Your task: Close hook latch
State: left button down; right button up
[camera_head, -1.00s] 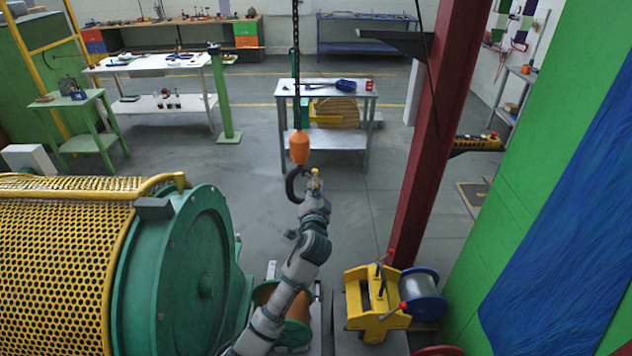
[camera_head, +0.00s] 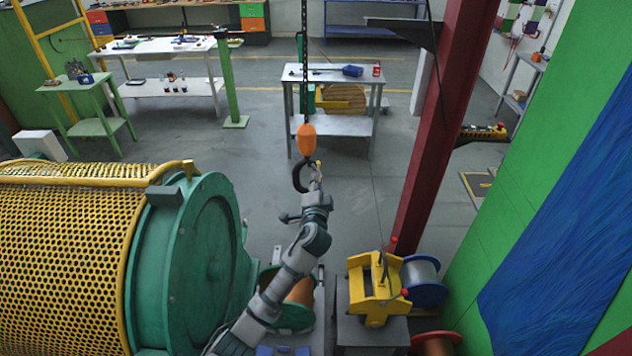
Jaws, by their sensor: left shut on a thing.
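A black hook (camera_head: 298,180) hangs under an orange block (camera_head: 306,136) on a dark chain (camera_head: 304,60), near the middle of the head view. The hook's latch is too small to make out clearly, at the hook's right side. My left gripper (camera_head: 316,172) reaches up from below and is shut on a small part at the hook's right side, likely the latch. The fingers hide part of it. My right gripper is not in view.
A green and yellow mesh machine drum (camera_head: 190,255) fills the lower left. A yellow device (camera_head: 374,290) and spools stand at the lower right, beside a dark red column (camera_head: 440,120). A grey table (camera_head: 335,125) stands behind the hook.

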pick_arm(q)
jog(key=shift+d+f, duration=0.15)
jog(key=shift+f, duration=0.1)
jog(key=c, duration=1.2)
grip_release()
jog(key=shift+o, duration=0.5)
jog(key=shift+s+d+r, duration=0.1)
jog(key=shift+s+r, duration=0.05)
jog(key=s, duration=1.2)
jog(key=shift+d, duration=0.1)
